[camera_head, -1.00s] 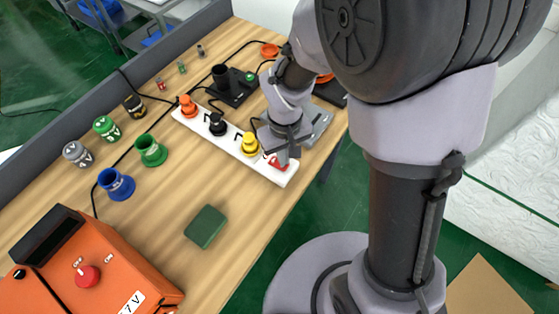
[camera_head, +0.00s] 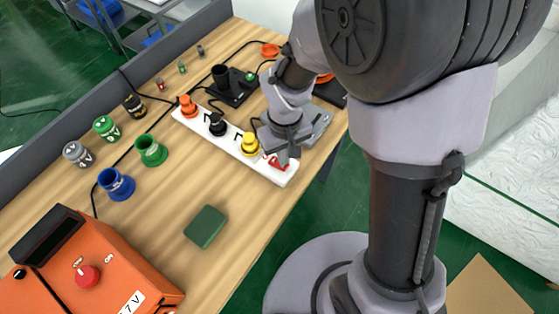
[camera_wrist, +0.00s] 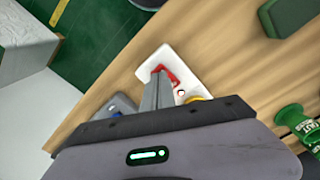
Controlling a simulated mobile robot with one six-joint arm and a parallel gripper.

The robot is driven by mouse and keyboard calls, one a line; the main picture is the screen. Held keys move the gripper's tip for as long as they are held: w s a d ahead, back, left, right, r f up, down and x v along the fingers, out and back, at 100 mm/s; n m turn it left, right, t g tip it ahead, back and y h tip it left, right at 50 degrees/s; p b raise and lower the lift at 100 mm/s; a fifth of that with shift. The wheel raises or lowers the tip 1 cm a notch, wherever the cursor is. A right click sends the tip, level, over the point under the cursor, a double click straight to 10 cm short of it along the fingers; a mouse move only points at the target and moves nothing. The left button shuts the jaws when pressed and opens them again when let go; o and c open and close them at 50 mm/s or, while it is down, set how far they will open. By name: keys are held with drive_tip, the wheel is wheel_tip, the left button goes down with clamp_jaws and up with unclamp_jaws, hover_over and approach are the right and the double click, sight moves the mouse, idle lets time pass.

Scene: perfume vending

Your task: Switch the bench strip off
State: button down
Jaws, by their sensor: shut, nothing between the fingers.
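The bench strip (camera_head: 228,138) is a long white power strip lying on the wooden bench. Orange, black and yellow plugs stand along it, and its red switch (camera_head: 278,163) is at the near right end. My gripper (camera_head: 285,160) is shut and empty, with its fingertips down at the red switch. In the wrist view the shut fingers (camera_wrist: 158,88) reach over the white strip end (camera_wrist: 180,62), and the red switch (camera_wrist: 166,69) shows around their tips. The fingers partly hide the switch, and I cannot tell which way its rocker is tilted.
An orange power unit (camera_head: 85,265) with a red knob stands at the near left. A green block (camera_head: 206,227), a blue cup (camera_head: 116,184), a green cup (camera_head: 151,150) and several small jars are on the bench. A grey device (camera_head: 317,124) sits close behind my gripper. The bench front is clear.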

drive_tip(key=shift+f+b, duration=0.85)
drive_tip(key=shift+f, duration=0.15)
idle(0.4)
wheel_tip(320, 180, up, 7)
drive_tip(key=p, duration=0.6)
drive_tip(key=shift+r, duration=0.2)
drive_tip(key=shift+f, duration=0.15)
drive_tip(key=s+d+r+m+t+y+b, duration=0.1)
drive_tip(key=s+d+r+m+t+b, duration=0.2)
drive_tip(key=r, duration=0.4)
drive_tip(key=s+d+r+m+t+y+b, duration=0.1)
drive_tip(key=s+d+r+m+t+b, duration=0.1)
drive_tip(key=s+r+m, duration=0.3)
drive_tip(key=s+d+r+b, duration=0.1)
drive_tip(key=s+r, duration=0.1)
drive_tip(key=s, duration=0.1)
drive_tip(key=shift+s+d+r+m+t+b, duration=0.2)
drive_tip(key=shift+d+r+m+t+b, duration=0.1)
drive_tip(key=shift+d+m+t+b, duration=0.1)
